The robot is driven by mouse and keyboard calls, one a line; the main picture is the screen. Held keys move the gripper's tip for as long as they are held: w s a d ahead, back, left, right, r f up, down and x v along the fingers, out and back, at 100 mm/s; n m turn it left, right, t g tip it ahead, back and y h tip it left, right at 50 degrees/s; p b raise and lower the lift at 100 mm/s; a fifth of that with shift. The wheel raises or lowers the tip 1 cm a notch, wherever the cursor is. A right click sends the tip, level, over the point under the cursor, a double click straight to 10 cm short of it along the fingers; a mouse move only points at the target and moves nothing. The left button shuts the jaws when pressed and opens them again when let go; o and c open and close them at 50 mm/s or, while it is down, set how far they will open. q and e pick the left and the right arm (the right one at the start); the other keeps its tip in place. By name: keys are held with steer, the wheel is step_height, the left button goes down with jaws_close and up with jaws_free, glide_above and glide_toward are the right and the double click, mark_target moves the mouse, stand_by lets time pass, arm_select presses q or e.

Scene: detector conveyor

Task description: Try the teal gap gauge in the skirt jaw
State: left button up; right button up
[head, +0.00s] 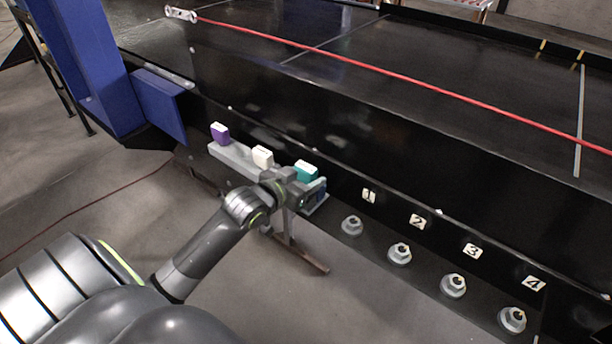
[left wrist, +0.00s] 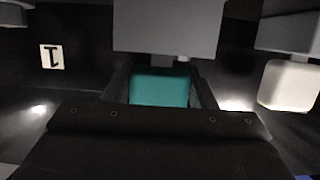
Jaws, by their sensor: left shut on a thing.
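The teal gap gauge (head: 306,169) is at the right end of the row on a grey rack (head: 232,156) fixed to the black skirt (head: 420,190). My left gripper (head: 296,183) is shut on it. In the left wrist view the teal gauge (left wrist: 160,88) shows between the two dark fingers (left wrist: 160,95). I cannot tell whether it still touches the rack. I cannot make out the skirt jaw for certain. My right gripper is out of view.
A purple gauge (head: 220,133) and a white gauge (head: 262,157) stand left of the teal one. Number plates such as 1 (head: 369,195) and several bolts (head: 400,253) line the skirt to the right. A red cord (head: 400,78) runs above. A blue post (head: 85,60) stands left.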

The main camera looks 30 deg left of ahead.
mark_target(306, 167)
arm_select(q)
step_height(306, 167, up, 2)
steer(key=shift+r+p, duration=0.1)
steer(key=shift+p, duration=0.65)
steer(key=shift+r+p, duration=0.55)
steer(key=shift+r, duration=1.35)
